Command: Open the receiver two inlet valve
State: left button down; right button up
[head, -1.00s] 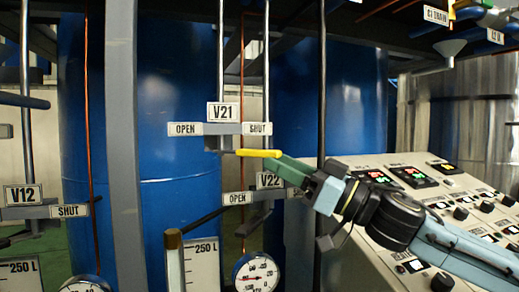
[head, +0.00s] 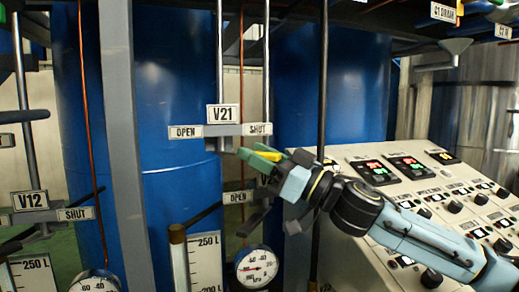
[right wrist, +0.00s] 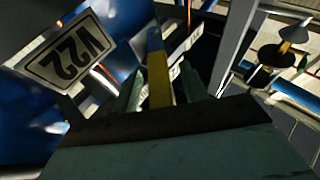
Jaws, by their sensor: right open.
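In the right wrist view, the yellow handle (right wrist: 158,78) stands between the two green fingers; contact cannot be told. My left gripper is not in view.
Below are a second OPEN sign (head: 237,197), a round gauge (head: 256,267) and a 250 L level scale (head: 205,262). A grey post (head: 128,150) stands left and a dark pipe (head: 322,80) right. The control console (head: 430,190) lies under my right arm. The wrist view shows a V22 plate (right wrist: 72,58).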

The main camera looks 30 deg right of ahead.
jog(key=shift+c, duration=0.2)
grip_shut()
